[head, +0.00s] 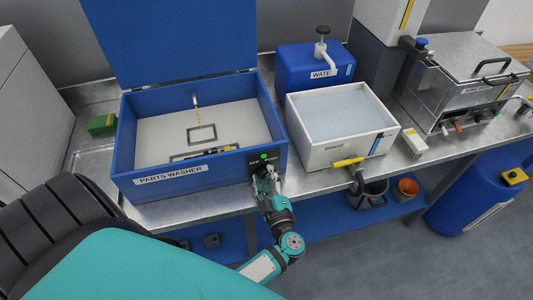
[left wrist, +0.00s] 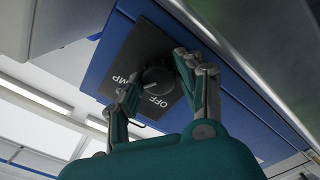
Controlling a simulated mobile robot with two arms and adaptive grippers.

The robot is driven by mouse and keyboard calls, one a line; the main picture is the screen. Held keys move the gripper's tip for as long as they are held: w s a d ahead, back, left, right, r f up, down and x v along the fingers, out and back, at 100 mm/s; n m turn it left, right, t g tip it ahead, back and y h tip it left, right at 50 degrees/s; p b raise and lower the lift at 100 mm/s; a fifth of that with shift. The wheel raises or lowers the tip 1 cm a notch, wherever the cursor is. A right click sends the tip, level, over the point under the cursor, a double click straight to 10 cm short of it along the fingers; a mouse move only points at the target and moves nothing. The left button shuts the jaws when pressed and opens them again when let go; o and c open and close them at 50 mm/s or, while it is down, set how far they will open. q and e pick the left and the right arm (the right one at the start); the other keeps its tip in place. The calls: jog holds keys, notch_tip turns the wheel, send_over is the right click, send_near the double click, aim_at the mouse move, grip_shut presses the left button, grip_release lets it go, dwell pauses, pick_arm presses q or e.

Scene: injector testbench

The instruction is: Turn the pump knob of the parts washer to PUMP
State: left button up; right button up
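The blue parts washer (head: 200,178) stands on the bench with its lid up. A dark control plate with a green lamp (head: 263,156) is at its front right corner. My left gripper (head: 266,178) is at this plate and hides the knob in the head view. In the left wrist view the round dark knob (left wrist: 158,78) sits between the two fingers of my left gripper (left wrist: 156,74). The word OFF (left wrist: 156,100) and part of the word PUMP (left wrist: 127,86) show beside the knob. Whether both fingers touch the knob is unclear. My right gripper is not in view.
A white rinse tub (head: 340,145) with a yellow-handled tool on its front stands right of the washer. Behind it is a blue water container (head: 315,70). A metal bath (head: 465,80) is farther right. A green block (head: 102,124) lies left of the washer.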

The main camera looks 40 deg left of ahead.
pick_arm(q)
jog(key=o, duration=0.3)
